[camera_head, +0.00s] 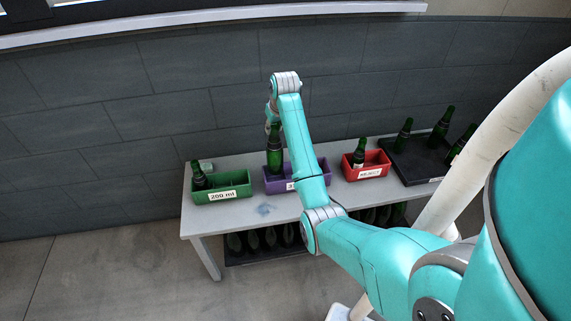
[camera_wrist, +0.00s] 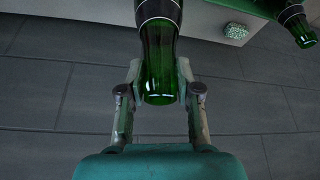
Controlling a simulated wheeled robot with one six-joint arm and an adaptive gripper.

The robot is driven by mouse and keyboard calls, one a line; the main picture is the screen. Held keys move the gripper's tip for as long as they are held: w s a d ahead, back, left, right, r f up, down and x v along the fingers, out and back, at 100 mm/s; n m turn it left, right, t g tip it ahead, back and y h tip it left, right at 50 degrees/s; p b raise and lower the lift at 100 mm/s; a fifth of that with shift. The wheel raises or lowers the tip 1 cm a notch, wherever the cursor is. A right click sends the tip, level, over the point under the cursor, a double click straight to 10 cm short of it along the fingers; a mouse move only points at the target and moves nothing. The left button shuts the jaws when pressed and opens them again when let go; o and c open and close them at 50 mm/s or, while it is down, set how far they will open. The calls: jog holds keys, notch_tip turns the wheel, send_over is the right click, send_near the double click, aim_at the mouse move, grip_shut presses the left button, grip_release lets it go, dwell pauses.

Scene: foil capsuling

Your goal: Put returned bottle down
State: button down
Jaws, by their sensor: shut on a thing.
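A dark green bottle (camera_head: 274,153) stands upright at the purple box (camera_head: 321,179), under my wrist in the head view. I cannot tell whether its base touches the box floor or hangs just above it. In the wrist view, the bottle (camera_wrist: 159,48) lies between the two fingers of my gripper (camera_wrist: 158,80), which is shut on it. A dark band with pale lines crosses the bottle. The purple box's label is mostly hidden by my arm; only a "3" shows.
A green box (camera_head: 236,181) labelled 200 ml holds a bottle at the left. A red box (camera_head: 350,174) labelled REJECT holds another. A black tray (camera_head: 415,165) with several bottles is at the right of the table (camera_head: 230,218).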

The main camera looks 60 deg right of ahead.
aim_at(275, 146)
jog(key=shift+f, duration=4.5)
jog(key=c, duration=0.8)
grip_release()
